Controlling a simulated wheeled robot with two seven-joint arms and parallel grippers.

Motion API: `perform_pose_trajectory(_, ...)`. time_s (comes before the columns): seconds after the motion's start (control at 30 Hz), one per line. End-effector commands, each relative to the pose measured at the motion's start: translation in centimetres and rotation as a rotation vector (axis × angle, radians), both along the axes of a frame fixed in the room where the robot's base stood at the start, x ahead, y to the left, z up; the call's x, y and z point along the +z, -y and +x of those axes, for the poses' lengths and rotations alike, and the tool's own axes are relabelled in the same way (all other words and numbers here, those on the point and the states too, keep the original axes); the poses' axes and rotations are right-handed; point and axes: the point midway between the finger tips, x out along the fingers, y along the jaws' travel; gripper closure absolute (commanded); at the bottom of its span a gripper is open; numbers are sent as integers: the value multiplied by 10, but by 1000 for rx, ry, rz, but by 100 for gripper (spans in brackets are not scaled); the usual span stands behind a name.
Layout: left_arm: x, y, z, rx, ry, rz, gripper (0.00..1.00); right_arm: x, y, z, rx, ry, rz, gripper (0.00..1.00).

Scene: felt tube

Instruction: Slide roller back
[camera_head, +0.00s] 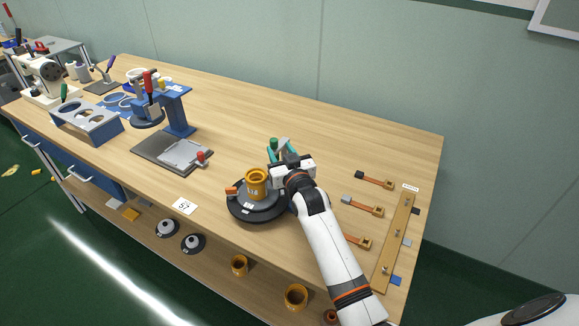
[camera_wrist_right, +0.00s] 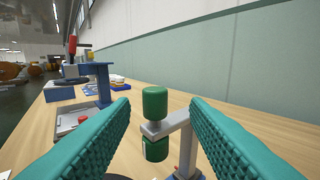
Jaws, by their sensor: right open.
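A green roller (camera_wrist_right: 155,103) shows in the right wrist view, with one green cylinder above and one below the end of a grey arm (camera_wrist_right: 170,126). Its green top (camera_head: 273,142) also shows in the head view, behind the round black base (camera_head: 240,211) that carries an orange tube (camera_head: 257,182). My right gripper (camera_head: 282,146) is at the roller in the head view. In the wrist view its teal fingers (camera_wrist_right: 161,106) are open, one on each side of the roller, with visible gaps. The roller's lower support is partly hidden in the head view. My left gripper is not in view.
A blue press (camera_head: 178,108) and a grey plate with a red-knobbed clamp (camera_head: 172,153) stand to the left. Brown-handled tools (camera_head: 375,181) and a wooden rack (camera_head: 393,245) lie on the right. The tabletop behind the roller is clear.

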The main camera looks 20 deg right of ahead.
Motion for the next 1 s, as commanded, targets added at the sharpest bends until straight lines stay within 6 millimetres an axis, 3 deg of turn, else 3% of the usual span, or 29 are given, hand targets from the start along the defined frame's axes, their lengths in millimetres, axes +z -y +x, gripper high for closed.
perform_pose_trajectory(0.2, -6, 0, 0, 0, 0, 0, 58, -1, -1, -42, 0, 0, 0, 58)
perform_pose_trajectory(0.4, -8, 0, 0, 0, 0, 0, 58, -1, -2, -64, -1, 0, 0, 58)
perform_pose_trajectory(1.0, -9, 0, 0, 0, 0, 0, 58, 0, -2, -70, -1, 0, 0, 58)
